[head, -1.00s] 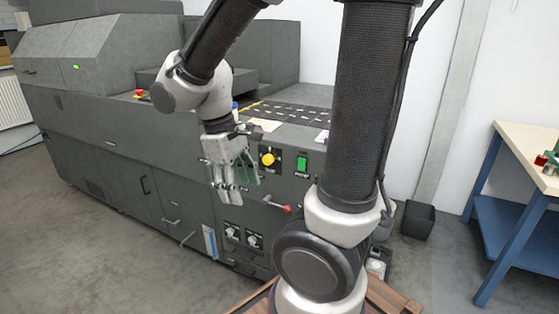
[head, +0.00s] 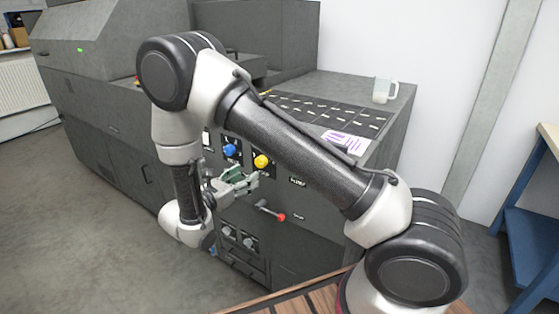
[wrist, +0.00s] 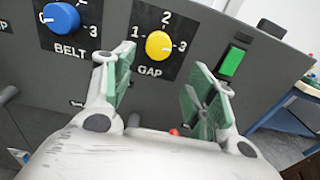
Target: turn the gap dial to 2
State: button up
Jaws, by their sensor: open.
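The yellow gap dial (wrist: 158,45) sits on a black plate marked 1, 2 and 3, with GAP below it. I cannot tell which number it points to. It also shows on the grey machine's front in the head view (head: 262,161). My gripper (wrist: 160,75) is open and empty, its green-padded fingers apart. In the wrist view the dial lies beyond the fingertips, between them and slightly above. In the head view my gripper (head: 240,180) is just below and left of the dial, apparently not touching it.
The blue belt dial (wrist: 61,17) is left of the gap dial, and a green switch (wrist: 232,62) is to its right. A lever with a red knob (head: 281,217) sticks out below. A jug (head: 382,90) stands on the machine top (head: 395,105).

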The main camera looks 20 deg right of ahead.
jog(key=x, duration=0.7)
jog(key=shift+w+r+t, duration=0.3)
jog(key=shift+w+r, duration=0.15)
jog(key=shift+r, duration=0.1)
jog(key=shift+d, duration=0.15)
jog(key=c, duration=1.1)
jog(key=shift+o, duration=0.2)
